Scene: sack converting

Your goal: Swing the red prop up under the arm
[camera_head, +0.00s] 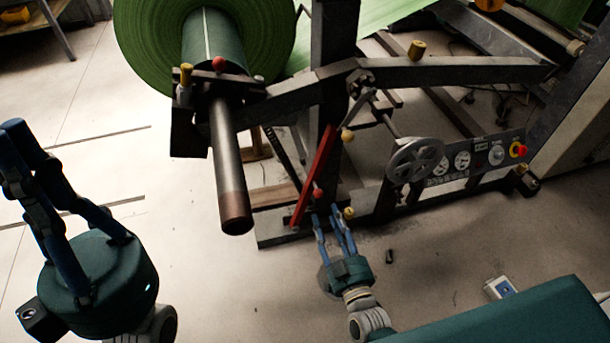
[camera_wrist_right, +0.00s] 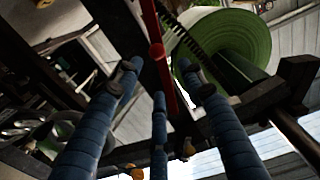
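The red prop (camera_head: 318,165) is a narrow bar below the dark steel arm (camera_head: 450,71). It leans, its upper end near the arm and its lower end down left by the base. A red knob (camera_head: 318,193) sticks out from its lower part. My right gripper (camera_head: 328,210) is just below the knob, blue fingers pointing up and apart. In the right wrist view the red prop (camera_wrist_right: 150,18) and its knob show just beyond the spread fingertips; I cannot tell whether they touch. My left gripper (camera_head: 12,150) is at the far left, fingers apart and empty, away from the prop.
A green roll (camera_head: 145,35) sits on a core bar (camera_head: 229,170) that juts forward, left of the prop. A handwheel (camera_head: 415,160) and a control panel (camera_head: 470,165) with a red button stand to the right. A small white-and-blue box (camera_head: 500,288) lies on the floor. Floor is clear at left.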

